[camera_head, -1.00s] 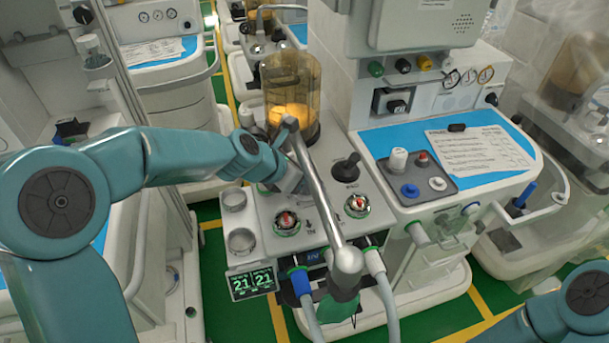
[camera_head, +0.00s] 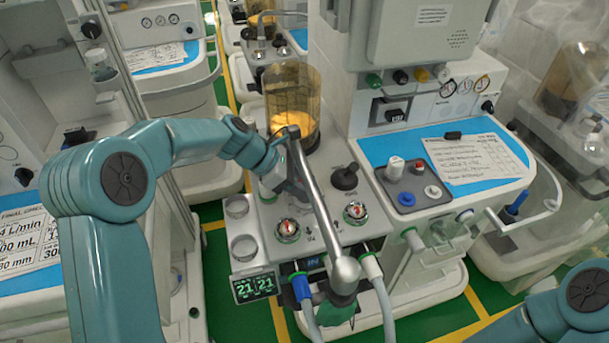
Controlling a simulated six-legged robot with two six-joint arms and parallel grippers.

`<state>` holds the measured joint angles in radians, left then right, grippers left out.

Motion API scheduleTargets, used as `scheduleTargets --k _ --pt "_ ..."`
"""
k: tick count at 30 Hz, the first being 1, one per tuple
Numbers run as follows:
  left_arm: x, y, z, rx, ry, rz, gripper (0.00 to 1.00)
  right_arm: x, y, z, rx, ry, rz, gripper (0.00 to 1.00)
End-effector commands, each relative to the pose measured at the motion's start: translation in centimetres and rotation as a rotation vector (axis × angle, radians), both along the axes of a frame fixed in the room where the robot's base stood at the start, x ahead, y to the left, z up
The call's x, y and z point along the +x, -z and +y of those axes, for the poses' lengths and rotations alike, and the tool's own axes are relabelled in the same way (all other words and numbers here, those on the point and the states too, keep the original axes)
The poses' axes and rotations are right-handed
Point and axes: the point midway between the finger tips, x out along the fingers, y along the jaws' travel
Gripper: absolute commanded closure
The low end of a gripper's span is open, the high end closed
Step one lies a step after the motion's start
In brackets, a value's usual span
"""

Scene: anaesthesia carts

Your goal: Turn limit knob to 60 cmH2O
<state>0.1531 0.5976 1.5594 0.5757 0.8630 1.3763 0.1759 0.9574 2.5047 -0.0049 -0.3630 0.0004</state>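The anaesthesia machine's breathing-system panel (camera_head: 325,228) is in the middle of the view. A black knob (camera_head: 345,177) with a raised grip stands on it, right of the metal arm tube. A pale knob-like part (camera_head: 268,191) shows at the left of my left gripper. I cannot tell which one is the limit knob, and no scale is readable. My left gripper (camera_head: 290,188) points down at the panel beside the pale part, behind the metal tube. Its fingers are partly hidden, so its opening and any contact are unclear. My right gripper is out of view.
The angled metal tube (camera_head: 322,208) crosses in front of the panel. An amber bellows canister (camera_head: 292,100) stands behind. Hoses (camera_head: 380,295) hang at the front. A blue worktop (camera_head: 378,150) lies to the right.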

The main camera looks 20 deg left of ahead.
Motion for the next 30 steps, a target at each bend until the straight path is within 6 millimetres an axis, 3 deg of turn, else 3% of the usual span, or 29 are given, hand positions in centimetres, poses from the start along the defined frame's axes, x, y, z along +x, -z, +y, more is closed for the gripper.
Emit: scheduleTargets --k 1,9,29,30 --pt "0.0 -0.4 0.0 0.001 0.030 0.004 0.82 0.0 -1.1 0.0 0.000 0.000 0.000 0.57" --pt "0.0 -0.1 0.0 0.001 0.163 0.003 0.82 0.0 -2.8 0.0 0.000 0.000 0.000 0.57" --pt "0.0 0.1 0.0 0.002 0.215 0.002 0.82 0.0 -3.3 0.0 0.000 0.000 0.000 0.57" --pt "0.0 0.2 0.0 0.002 0.215 0.002 0.39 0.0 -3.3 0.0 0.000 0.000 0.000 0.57"
